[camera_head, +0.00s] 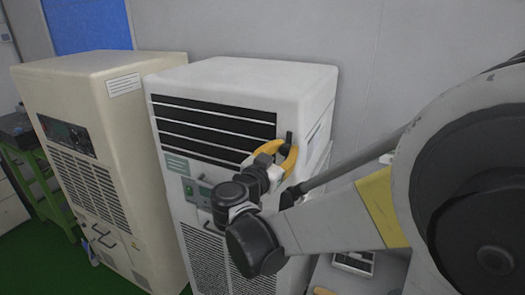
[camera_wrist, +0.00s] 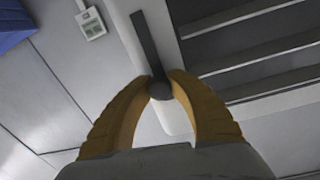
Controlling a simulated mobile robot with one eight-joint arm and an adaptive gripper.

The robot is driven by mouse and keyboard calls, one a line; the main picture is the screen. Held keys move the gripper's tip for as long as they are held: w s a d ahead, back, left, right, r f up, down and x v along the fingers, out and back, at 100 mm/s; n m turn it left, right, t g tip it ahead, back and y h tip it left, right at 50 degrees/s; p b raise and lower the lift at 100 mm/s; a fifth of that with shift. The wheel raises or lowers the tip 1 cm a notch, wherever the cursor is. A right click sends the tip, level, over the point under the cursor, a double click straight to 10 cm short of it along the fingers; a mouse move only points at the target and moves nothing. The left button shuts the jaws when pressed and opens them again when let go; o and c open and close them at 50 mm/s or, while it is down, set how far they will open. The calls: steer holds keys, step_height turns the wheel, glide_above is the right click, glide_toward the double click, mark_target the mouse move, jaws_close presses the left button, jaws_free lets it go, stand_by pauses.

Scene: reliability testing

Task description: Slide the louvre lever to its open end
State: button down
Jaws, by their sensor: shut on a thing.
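The white cabinet unit (camera_head: 290,80) has a dark louvre grille (camera_head: 215,128) on its upper front. The louvre lever is a dark knob (camera_wrist: 160,90) in a narrow dark slot (camera_wrist: 146,42) beside the grille. My gripper (camera_head: 288,152) has yellow fingers and is at the upper right of the cabinet front. In the wrist view my gripper (camera_wrist: 160,82) is shut on the knob, with a fingertip on each side. The knob sits at the near end of the visible slot in that view. In the head view the fingers partly hide the lever.
A beige cabinet (camera_head: 105,90) stands close on the left of the white one. A green stand (camera_head: 40,170) is at the far left. My arm fills the right side of the head view. A small white wall box (camera_wrist: 90,24) shows in the wrist view.

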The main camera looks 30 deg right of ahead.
steer(key=shift+r, duration=0.8)
steer(key=shift+f, duration=0.1)
steer(key=c, duration=1.2)
jaws_free()
steer(key=shift+o, duration=0.2)
steer(key=v, duration=1.2)
steer(key=shift+a, duration=0.1)
